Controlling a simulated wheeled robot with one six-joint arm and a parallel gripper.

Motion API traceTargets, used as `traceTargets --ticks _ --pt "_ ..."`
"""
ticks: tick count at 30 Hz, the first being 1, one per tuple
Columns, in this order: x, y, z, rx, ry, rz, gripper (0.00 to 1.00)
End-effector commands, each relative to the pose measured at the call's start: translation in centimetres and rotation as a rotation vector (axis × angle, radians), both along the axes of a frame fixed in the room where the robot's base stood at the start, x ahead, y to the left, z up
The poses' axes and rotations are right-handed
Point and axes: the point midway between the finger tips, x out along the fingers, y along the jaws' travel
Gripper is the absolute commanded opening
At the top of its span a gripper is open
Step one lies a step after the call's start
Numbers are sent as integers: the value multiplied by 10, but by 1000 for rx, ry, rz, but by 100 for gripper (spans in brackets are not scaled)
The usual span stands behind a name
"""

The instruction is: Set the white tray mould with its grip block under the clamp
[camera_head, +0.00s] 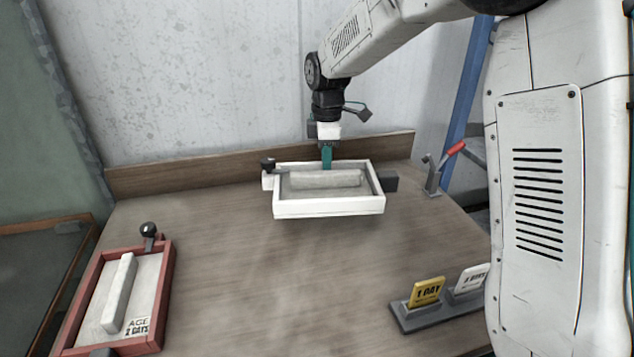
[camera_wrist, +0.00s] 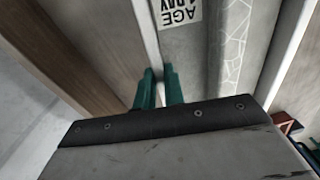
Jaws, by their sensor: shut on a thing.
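The white tray mould (camera_head: 328,209) is at the back middle of the table in the head view, with a pale bar and a grey surface inside. A dark block (camera_head: 390,181) sticks out at its right end, likely the grip block; a black knob (camera_head: 268,163) is at its left end. My gripper (camera_head: 327,158), with teal fingers, is shut on the mould's far wall. The wrist view shows the fingers (camera_wrist: 159,88) at the wall, beside a label reading AGE 1 DAY (camera_wrist: 180,14). The mould seems slightly raised. The clamp (camera_head: 434,178) with a red handle stands to its right, apart.
A red-framed mould (camera_head: 165,290) marked 2 DAYS lies at the front left. A grey stand (camera_head: 440,311) with a yellow card (camera_head: 427,291) and a white card (camera_head: 470,279) is at the front right. A low wooden board (camera_head: 220,170) edges the table's back. The middle front is clear.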

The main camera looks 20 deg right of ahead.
Motion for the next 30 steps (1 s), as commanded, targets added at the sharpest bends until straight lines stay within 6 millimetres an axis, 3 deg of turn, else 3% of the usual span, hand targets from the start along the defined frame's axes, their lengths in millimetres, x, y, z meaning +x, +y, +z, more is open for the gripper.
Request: traceTargets --ticks 3,9,17,30 --pt "24 -18 0 2 -1 83 0" --pt "43 -35 -1 4 2 171 0" --pt "46 -38 -6 4 2 192 0" --pt "46 -37 -32 4 2 190 0"
